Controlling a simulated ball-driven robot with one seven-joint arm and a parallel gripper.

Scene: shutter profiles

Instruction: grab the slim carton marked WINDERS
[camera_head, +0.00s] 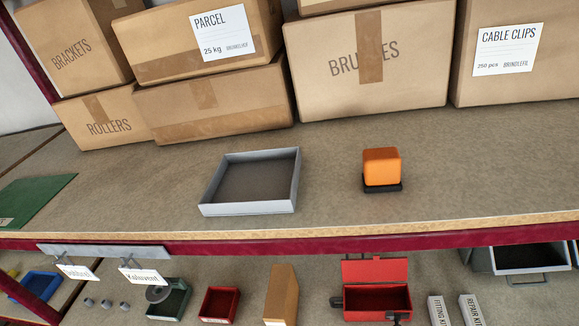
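No marking that reads WINDERS shows in this view. Two slim white cartons stand on the lower shelf at the bottom right: one reads FITTING K (439,311), the other REPAIR KI (471,310), and both are cut off by the bottom edge. A slim brown carton (282,292) stands on the lower shelf at bottom centre. Its white label is cut off at the bottom edge and I cannot read it. My gripper is not in view.
The upper shelf (330,160) holds a grey tray (248,208), an orange block (382,168) and large boxes behind. A dark red rail (300,246) separates it from the lower shelf. Red bin (220,304) and open red toolbox (376,271) flank the brown carton.

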